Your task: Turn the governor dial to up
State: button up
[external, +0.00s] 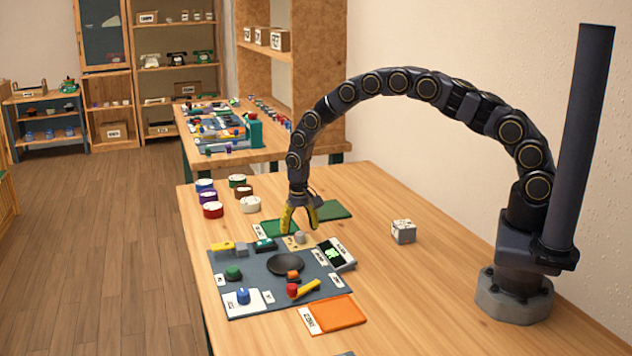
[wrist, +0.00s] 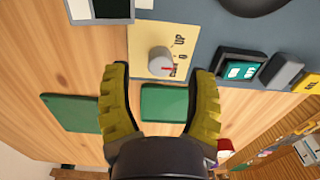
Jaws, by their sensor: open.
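The dial is a light grey round knob (wrist: 160,60) on a cream plate (wrist: 148,35) in the wrist view. An "UP" label stands to its upper right, with another mark below that label. In the external view the knob (external: 300,237) sits at the back edge of the grey panel (external: 232,262). My gripper (external: 300,228) is open, pointing down over the cream plate. Its yellow fingers (wrist: 160,73) lie either side of the knob, with no clear contact.
A white box with a green screen (external: 335,253) stands right of the dial, and a dark teal switch (external: 264,244) left of it. A black disc (external: 286,264) lies in front. Green mats (external: 331,210) lie behind. A small white cube (external: 403,231) stands on the open table at right.

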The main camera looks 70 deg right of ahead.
notch_tip(320, 180, down, 2)
jog(key=shift+f, duration=0.25)
grip_shut()
jog(key=shift+n, duration=0.4)
jog(key=n, duration=0.3)
jog(key=shift+n, duration=0.3)
jog(key=n, duration=0.4)
jog(key=shift+n, duration=0.3)
